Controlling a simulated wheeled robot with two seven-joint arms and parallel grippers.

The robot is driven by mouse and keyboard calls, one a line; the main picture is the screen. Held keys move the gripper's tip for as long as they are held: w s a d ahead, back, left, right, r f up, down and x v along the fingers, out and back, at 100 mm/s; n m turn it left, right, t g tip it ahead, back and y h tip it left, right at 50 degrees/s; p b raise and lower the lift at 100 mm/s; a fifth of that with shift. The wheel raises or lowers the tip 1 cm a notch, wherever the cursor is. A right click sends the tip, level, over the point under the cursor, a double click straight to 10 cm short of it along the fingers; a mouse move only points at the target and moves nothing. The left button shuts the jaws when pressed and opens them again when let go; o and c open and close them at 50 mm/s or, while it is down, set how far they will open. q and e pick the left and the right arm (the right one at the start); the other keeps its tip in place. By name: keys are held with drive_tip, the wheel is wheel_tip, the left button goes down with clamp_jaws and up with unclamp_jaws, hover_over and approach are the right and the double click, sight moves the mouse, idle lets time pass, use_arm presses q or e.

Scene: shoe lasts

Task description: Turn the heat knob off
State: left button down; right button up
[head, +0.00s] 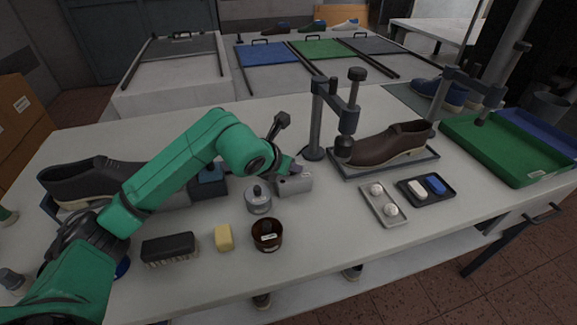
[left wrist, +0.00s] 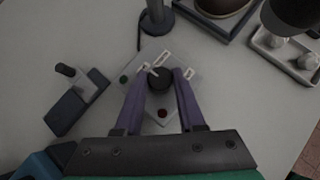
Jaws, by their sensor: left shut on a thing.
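The heat knob (left wrist: 160,79) is a round black knob with a white pointer, on a small grey control box (left wrist: 148,60). In the left wrist view its pointer is directed up and left, and white labels sit around it. A green button (left wrist: 124,79) and a red button (left wrist: 163,113) are on the same box. My left gripper (left wrist: 159,80) is shut on the knob, with a purple finger on each side. In the head view the box (head: 295,184) stands mid-table under my left gripper (head: 287,168), which hides the knob. My right gripper is not in view.
A post with a pressing head (head: 344,147) stands over a brown shoe (head: 390,144) behind the box. A metal lidded pot (head: 258,200), an amber jar (head: 267,234), a yellow block (head: 223,237) and a brush (head: 168,248) are in front. Trays lie to the right.

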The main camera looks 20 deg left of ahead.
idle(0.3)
use_arm(q)
drive_tip(key=c, duration=0.5)
unclamp_jaws()
drive_tip(key=b+v, duration=0.2)
drive_tip(key=v, duration=1.2)
drive_tip(key=shift+s+r, duration=0.2)
